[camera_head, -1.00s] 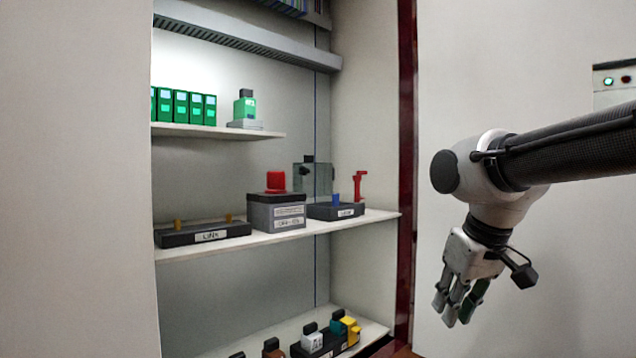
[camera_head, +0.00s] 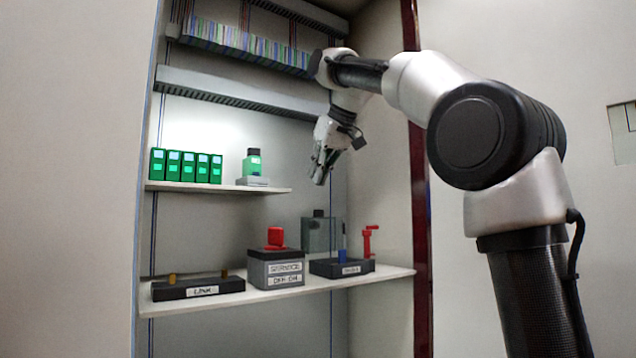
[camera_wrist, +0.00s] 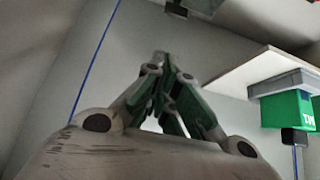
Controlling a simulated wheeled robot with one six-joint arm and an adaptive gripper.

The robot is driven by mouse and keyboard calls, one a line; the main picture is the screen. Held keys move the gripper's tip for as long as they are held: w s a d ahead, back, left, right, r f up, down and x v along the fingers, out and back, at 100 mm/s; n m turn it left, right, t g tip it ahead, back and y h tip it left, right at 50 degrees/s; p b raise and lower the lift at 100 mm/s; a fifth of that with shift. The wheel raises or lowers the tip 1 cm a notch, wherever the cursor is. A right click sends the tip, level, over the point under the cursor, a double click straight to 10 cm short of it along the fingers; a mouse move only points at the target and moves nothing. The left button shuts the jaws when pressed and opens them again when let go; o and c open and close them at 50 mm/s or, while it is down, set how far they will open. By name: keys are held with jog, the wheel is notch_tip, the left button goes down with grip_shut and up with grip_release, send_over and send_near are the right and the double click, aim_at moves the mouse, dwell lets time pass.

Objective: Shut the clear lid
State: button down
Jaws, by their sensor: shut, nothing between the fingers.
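The clear lid (camera_head: 319,234) is a see-through grey panel with a dark knob near its top. A blue upright piece (camera_head: 343,252) and a red handle (camera_head: 369,241) stand at this base. My gripper (camera_head: 320,178) is inside the cabinet, above the lid and apart from it, pointing down. Its fingers are closed together and empty, as the wrist view also shows (camera_wrist: 162,60).
A grey box with a red button (camera_head: 276,262) stands left of the base, and a black link block (camera_head: 198,288) lies farther left. The upper shelf (camera_head: 215,188) holds several green modules (camera_head: 187,166) and a single green device (camera_head: 253,166), also in the wrist view (camera_wrist: 286,108).

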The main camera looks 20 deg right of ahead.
jog(key=f, duration=0.2)
jog(key=w+f, duration=0.1)
jog(key=f, duration=0.1)
jog(key=w+f, duration=0.1)
jog(key=f, duration=0.1)
jog(key=shift+a+f, duration=0.2)
jog(key=shift+a, duration=0.1)
jog(key=shift+s+d+f, duration=0.15)
jog(key=shift+s, duration=0.25)
jog(key=shift+s, duration=0.1)
jog(key=shift+s+d+r+t, duration=0.25)
jog(key=shift+s+d+t, duration=0.05)
jog(key=shift+s+t, duration=0.35)
jog(key=s+d+t+y, duration=0.2)
jog(key=s+t, duration=0.3)
jog(key=s, duration=0.2)
send_over(344, 266)
jog(key=s+d, duration=0.3)
notch_tip(344, 266, down, 8)
jog(key=shift+s+d+f+g, duration=0.15)
jog(key=shift+s+f, duration=0.05)
jog(key=shift+f, duration=0.25)
jog(key=shift+s+d+f+g, duration=0.1)
jog(key=shift+s+f, duration=0.05)
jog(key=shift+f, duration=0.25)
